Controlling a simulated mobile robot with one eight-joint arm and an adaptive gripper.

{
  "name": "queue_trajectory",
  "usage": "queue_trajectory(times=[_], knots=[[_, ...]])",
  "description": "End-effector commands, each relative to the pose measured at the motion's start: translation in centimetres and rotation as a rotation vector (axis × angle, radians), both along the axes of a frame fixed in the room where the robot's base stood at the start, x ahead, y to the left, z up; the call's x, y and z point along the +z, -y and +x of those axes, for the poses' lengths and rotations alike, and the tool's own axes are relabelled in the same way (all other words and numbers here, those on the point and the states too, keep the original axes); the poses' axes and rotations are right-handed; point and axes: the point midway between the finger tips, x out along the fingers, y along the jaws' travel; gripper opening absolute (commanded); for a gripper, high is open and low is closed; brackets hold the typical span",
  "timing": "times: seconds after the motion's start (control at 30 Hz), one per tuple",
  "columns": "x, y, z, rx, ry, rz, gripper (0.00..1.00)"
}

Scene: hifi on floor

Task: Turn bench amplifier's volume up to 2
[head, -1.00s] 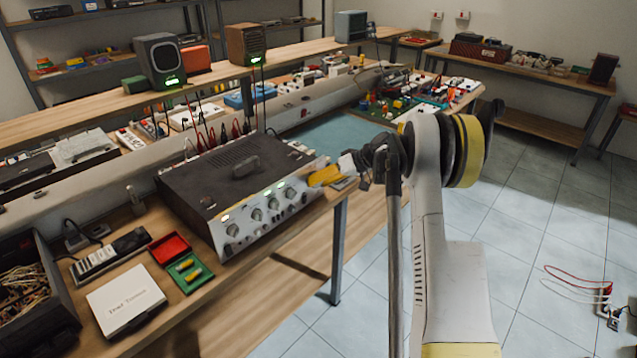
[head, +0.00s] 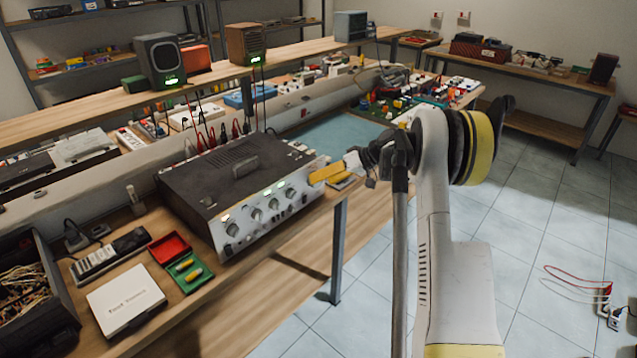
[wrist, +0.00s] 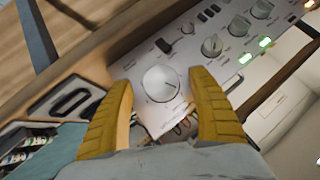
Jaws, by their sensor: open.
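The bench amplifier (head: 185,187) is a dark box with a silver front panel, standing on the workbench. Several knobs and lit green indicators show on its front. In the wrist view its panel (wrist: 200,48) runs diagonally, and a large pale round knob (wrist: 160,84) with a dark pointer line lies between my fingers. My gripper (wrist: 161,78) has yellow fingers spread apart on either side of this knob, with visible gaps. In the head view my gripper (head: 323,176) is at the right end of the amplifier's front and hides that part. Scale numbers are too small to read.
Red and black leads (head: 222,132) rise behind the amplifier. A small red and green box (head: 170,247) and a white box (head: 125,298) lie to its left on the bench. A shelf with speakers (head: 161,62) stands behind.

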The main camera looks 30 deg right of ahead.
Motion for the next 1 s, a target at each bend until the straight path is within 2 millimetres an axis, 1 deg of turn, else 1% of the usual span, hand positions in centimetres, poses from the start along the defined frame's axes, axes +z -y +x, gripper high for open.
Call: queue_trajectory(times=[0.03,0.2,0.3,0.43,0.6,1.0], knots=[[0.7,0.7,-0.6,-0.002,0.0,0.001,0.69],[3.1,2.9,-2.8,-0.002,0.0,0.001,0.69],[4.4,4.0,-3.9,-0.001,0.0,-0.001,0.69],[5.5,5.0,-4.9,-0.001,0.0,-0.001,0.69],[6.1,5.5,-5.4,0.001,0.0,-0.001,0.69],[6.1,5.5,-5.4,0.001,0.0,-0.001,0.69]])
